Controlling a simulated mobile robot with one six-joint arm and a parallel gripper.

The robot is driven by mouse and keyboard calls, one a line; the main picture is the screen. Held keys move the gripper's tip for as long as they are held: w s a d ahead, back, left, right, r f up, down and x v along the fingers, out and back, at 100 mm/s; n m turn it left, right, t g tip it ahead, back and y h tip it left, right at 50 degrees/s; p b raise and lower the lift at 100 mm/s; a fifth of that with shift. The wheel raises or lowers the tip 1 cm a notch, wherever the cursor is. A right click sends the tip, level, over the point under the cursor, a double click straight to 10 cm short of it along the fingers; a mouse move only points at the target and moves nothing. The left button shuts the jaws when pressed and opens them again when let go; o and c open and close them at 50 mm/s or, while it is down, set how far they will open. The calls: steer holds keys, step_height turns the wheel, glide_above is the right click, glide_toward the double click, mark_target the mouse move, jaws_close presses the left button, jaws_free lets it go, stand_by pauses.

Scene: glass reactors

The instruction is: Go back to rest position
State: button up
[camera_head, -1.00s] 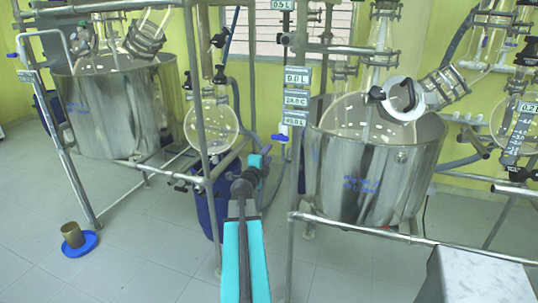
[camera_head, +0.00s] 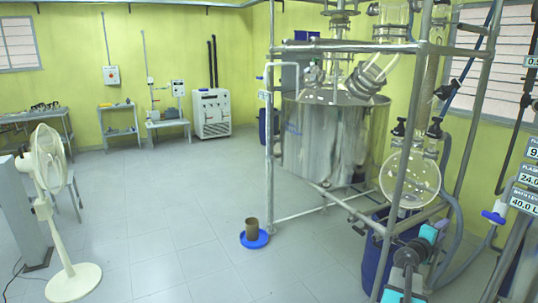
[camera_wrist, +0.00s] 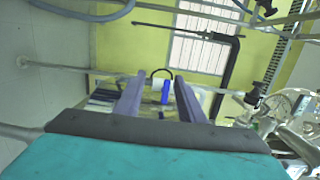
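My gripper (camera_wrist: 158,92) shows in the wrist view as two grey-purple fingers standing apart, with nothing held between them. A blue and white fitting (camera_wrist: 164,90) with a dark loop appears in the gap, beyond the fingers; I see no contact. In the head view my teal and grey arm is at the lower right, in front of the reactor frame, and the fingers cannot be made out there.
A steel vessel (camera_head: 330,135) in a pipe frame stands right of centre, with a round glass flask (camera_head: 409,180) beside it. A brown cup stands on a blue dish (camera_head: 254,239) on the floor. A white fan (camera_head: 52,165) stands left. The floor between is clear.

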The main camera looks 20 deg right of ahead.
steer(key=w+a+f+n+t+y, duration=0.3)
steer(key=w+a+f+n+t, duration=0.15)
steer(key=w+a+f, duration=0.7)
steer(key=w+a+f+n+t+y, duration=0.3)
steer(key=w+a+f+n, duration=0.35)
steer(key=w+a, duration=0.8)
steer(key=w+a+f+n+y, duration=0.1)
steer(key=a+f+n+y, duration=0.2)
steer(key=a+f, duration=0.5)
steer(key=a+f+n+y, duration=0.3)
steer(key=a+f, duration=0.1)
steer(key=a, duration=0.8)
steer(key=w+a+f+n+y, duration=0.1)
steer(key=a+f+n+y, duration=0.2)
steer(key=a+f, duration=0.55)
steer(key=s+a+f+n+g+y, duration=0.35)
steer(key=s+a+f, duration=0.35)
steer(key=s+a, duration=0.35)
steer(key=s+a+f+n+g+y, duration=0.25)
steer(key=s+a+f+n, duration=0.25)
steer(key=s+a+f, duration=0.5)
steer(key=s+d+r+n+g+h, duration=0.1)
steer(key=s+g, duration=0.4)
steer(key=s, duration=0.5)
steer(key=s+d+r+n+g+h, duration=0.1)
steer(key=s+n+g, duration=0.3)
steer(key=s, duration=0.7)
steer(key=shift+d+r+n+g+h, duration=0.4)
steer(key=shift+r+g+h, duration=0.2)
steer(key=shift+h, duration=0.2)
